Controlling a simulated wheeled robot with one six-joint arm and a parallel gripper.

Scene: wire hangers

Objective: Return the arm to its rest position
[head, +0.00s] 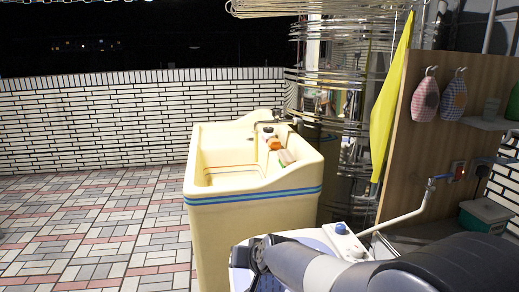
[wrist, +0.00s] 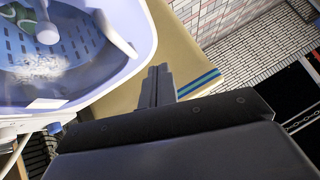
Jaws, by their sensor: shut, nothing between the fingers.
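My gripper (wrist: 157,87) shows in the wrist view with its two fingers together and nothing between them. It is beside a pale tub-like washing machine (wrist: 75,92) with a perforated blue inside and a green-and-white item (wrist: 24,25) in it. Past the fingertips is the cream sink (wrist: 176,35) with its blue stripe. In the head view my arm reaches in from the lower right over the washing machine (head: 313,236). The gripper itself cannot be made out there.
The cream sink (head: 252,208) stands at the centre. Wire hangers (head: 340,90) hang behind it, next to a yellow cloth (head: 391,100). A wooden panel (head: 425,100) with two small mitts is at right. The tiled floor (head: 90,225) at left is clear, up to a white brick wall (head: 100,120).

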